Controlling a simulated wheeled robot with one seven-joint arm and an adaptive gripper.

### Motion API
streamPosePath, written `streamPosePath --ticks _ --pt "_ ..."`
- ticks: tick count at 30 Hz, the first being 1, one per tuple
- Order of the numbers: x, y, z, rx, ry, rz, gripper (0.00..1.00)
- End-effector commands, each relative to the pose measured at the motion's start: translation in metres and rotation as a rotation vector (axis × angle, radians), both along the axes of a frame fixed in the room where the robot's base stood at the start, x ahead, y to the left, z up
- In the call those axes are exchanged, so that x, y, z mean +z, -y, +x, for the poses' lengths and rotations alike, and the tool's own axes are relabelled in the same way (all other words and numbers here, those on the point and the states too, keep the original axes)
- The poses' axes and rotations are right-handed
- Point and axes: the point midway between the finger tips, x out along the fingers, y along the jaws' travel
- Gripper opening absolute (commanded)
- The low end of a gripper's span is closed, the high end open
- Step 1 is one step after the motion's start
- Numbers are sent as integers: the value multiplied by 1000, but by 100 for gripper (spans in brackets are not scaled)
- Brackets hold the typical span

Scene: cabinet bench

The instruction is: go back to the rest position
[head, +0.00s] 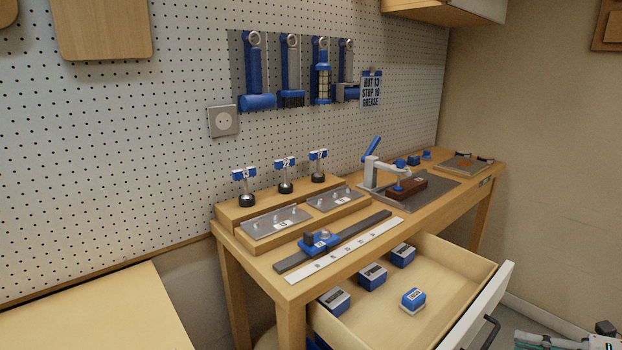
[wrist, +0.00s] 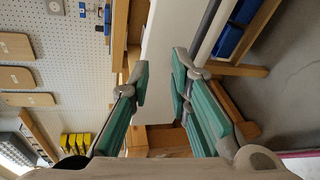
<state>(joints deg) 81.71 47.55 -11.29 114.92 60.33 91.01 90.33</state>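My gripper (wrist: 162,82) fills the wrist view, with its two teal fingers apart and nothing between their tips. In the head view only a teal and dark part of my arm shows at the bottom right corner, clear of the open drawer. A white panel (wrist: 168,32) lies beyond the fingertips in the wrist view; I cannot tell how far it is from them.
The bench drawer (head: 452,282) stands open with several blue-and-white boxes inside, one block (head: 412,300) apart from the others. Tools hang on the pegboard (head: 180,130).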

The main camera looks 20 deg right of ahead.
Motion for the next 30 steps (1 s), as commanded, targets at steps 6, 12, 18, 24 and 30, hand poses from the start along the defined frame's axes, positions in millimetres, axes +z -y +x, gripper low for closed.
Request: streamPosePath --ticks 6,12,18,24,30 --pt "70 -83 55 459 123 -369 18" --pt "115 -167 70 890 304 -680 18" --pt "146 -241 58 1324 546 -962 18" --pt "164 -297 28 1754 847 -1210 18" --pt "174 -331 -9 2175 1204 -1417 18"
